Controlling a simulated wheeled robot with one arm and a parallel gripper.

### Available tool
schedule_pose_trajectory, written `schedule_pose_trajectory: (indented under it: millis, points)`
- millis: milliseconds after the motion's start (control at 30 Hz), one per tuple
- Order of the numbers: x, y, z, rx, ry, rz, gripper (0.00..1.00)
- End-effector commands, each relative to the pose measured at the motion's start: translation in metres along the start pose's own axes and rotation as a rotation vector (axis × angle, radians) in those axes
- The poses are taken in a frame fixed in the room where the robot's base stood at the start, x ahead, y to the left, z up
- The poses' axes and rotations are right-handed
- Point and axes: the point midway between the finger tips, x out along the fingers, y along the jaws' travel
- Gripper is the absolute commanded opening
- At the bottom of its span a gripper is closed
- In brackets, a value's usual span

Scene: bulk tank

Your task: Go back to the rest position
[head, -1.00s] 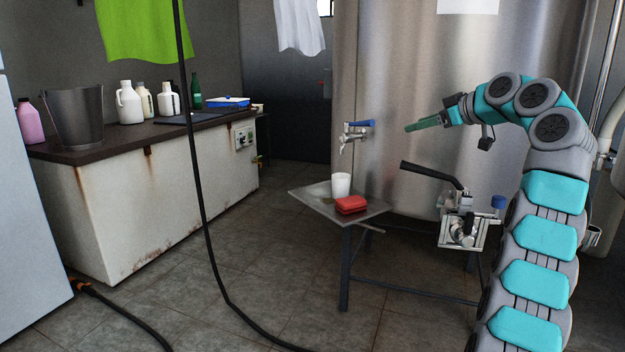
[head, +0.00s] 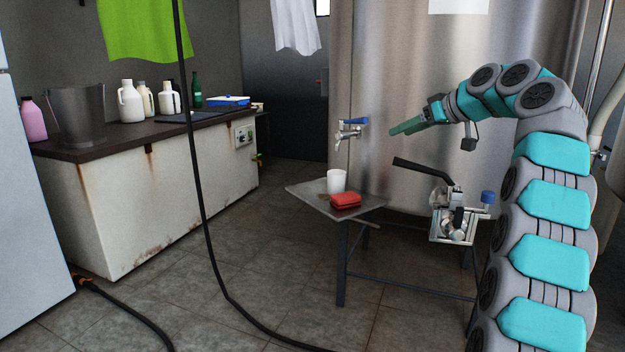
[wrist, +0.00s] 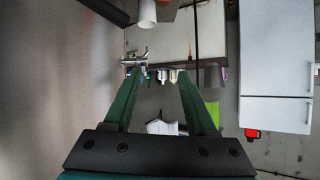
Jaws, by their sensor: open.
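My gripper (head: 400,129) has green fingers and points left in front of the steel tank (head: 430,80), at about the height of the tap. In the wrist view its two fingers (wrist: 158,100) stand apart with nothing between them. The tap (head: 350,130) with a blue handle is left of the fingertips, apart from them. It also shows in the wrist view (wrist: 134,60). A white cup (head: 337,181) stands upright on the small metal table (head: 310,198) below the tap, and a red block-like object (head: 345,200) lies beside it.
A metal valve unit with a black lever (head: 424,171) stands below my gripper. A dark hose (head: 200,200) hangs down and runs over the floor. The counter (head: 190,180) at the left carries jugs and a grey bucket (head: 78,117). Floor between counter and table is mostly clear.

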Motion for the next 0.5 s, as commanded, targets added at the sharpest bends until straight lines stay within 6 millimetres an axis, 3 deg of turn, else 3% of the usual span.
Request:
schedule_pose_trajectory:
  millis: [267,500]
  points:
    - [0.012,-0.065,0.041,0.193,-0.164,-0.034,0.57]
    - [0.013,-0.127,0.103,0.322,-0.339,-0.026,0.57]
